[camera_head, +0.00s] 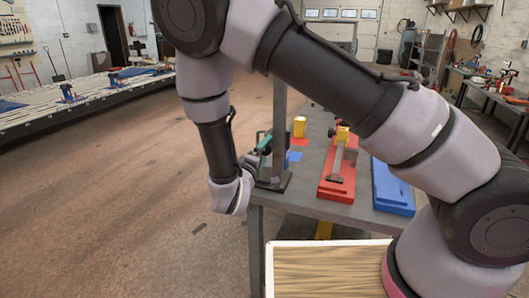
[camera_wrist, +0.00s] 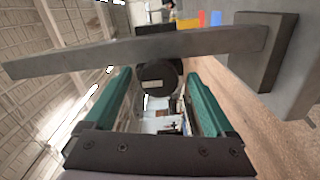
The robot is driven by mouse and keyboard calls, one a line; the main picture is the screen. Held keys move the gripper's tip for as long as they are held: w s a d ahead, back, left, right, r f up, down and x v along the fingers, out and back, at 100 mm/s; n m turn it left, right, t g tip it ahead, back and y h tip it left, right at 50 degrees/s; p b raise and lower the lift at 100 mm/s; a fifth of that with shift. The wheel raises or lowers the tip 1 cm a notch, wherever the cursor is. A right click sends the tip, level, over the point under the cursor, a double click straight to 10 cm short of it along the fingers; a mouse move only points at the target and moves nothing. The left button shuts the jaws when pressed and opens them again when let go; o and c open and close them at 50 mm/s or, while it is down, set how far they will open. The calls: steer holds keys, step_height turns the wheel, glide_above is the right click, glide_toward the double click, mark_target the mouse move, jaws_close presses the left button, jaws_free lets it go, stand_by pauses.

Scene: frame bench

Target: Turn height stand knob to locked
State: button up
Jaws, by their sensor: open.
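The height stand is a grey upright post (camera_head: 279,120) on a dark base plate (camera_head: 273,179) at the bench's left edge. In the wrist view the post (camera_wrist: 90,55) lies sideways across the picture, with its base (camera_wrist: 277,55) at the right. A round black knob (camera_wrist: 160,73) with a pale mark on its face shows just past the post's lower edge. My gripper (camera_wrist: 159,88) has teal fingers, open, one on each side of the knob; contact cannot be told. In the head view my gripper (camera_head: 262,143) is beside the post, and the knob is hard to make out.
On the grey bench (camera_head: 312,190) stand a red fixture (camera_head: 337,188) with a yellow top, a blue block (camera_head: 392,190) and a yellow container (camera_head: 299,127). A wood-filled tray (camera_head: 325,270) is in front. Open floor (camera_head: 120,200) lies left.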

steer(key=v, duration=1)
steer(key=shift+s, duration=0.2)
steer(key=shift+a, duration=0.1)
steer(key=d+r+m+g+h, duration=0.1)
steer(key=d+r+m+g, duration=0.55)
steer(key=d, duration=0.55)
steer(key=d+r+m+g+h, duration=0.1)
steer(key=d+r+m+g, duration=0.3)
steer(key=d+r+g, duration=0.6)
steer(key=s+d+r+m+t+y, duration=0.2)
steer(key=s+d+r+t+y, duration=0.1)
steer(key=s+r+y, duration=0.1)
steer(key=s+d+r+m+t+y, duration=0.3)
steer(key=r+y, duration=0.3)
steer(key=r, duration=0.3)
steer(key=shift+s+d+t, duration=0.35)
steer(key=shift+s+d, duration=0.1)
